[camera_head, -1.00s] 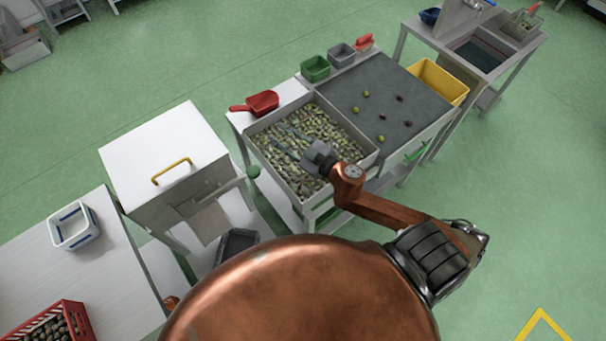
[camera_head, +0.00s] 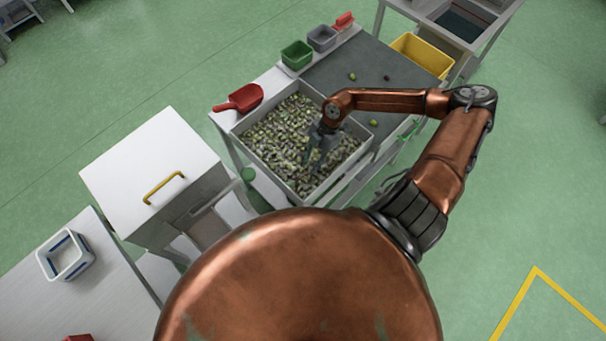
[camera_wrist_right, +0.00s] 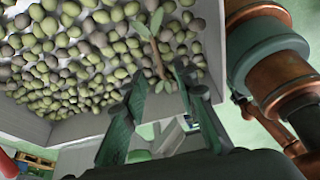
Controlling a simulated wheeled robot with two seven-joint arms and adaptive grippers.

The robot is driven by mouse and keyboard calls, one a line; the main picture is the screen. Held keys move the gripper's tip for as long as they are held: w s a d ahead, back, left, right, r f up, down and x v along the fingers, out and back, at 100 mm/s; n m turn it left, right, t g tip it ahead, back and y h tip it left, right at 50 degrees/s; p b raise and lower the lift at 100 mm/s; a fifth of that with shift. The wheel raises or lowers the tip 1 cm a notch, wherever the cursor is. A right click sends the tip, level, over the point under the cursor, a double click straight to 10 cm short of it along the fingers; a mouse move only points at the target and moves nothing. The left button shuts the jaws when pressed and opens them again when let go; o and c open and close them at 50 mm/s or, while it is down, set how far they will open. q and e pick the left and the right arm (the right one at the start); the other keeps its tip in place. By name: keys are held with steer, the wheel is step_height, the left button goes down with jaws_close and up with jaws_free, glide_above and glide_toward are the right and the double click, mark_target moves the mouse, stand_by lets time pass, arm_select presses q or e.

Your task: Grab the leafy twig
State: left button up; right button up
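The leafy twig (camera_wrist_right: 153,50) shows in the right wrist view, a thin brown stem with green leaves, lying on olives near the wall of a tray. I cannot make it out in the head view. The pale tray (camera_head: 364,139) is full of green and dark olives. My right gripper (camera_head: 312,158) is over the tray, pointing down. In the right wrist view the gripper (camera_wrist_right: 163,76) has its two fingers spread, with the twig's lower end ahead of the gap between them; nothing is held. My left gripper is out of view.
A red scoop (camera_head: 239,98) lies left of the tray. Green (camera_head: 297,55) and grey (camera_head: 322,38) bins stand behind it. A dark sorting surface (camera_head: 345,62) with a few olives and a yellow bin (camera_head: 421,56) are to the right. A white cabinet (camera_head: 145,160) stands left.

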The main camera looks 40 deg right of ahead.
mark_target(304, 175)
steer(key=x, duration=0.5)
steer(key=shift+a, duration=0.1)
steer(key=shift+c, duration=0.3)
jaws_close()
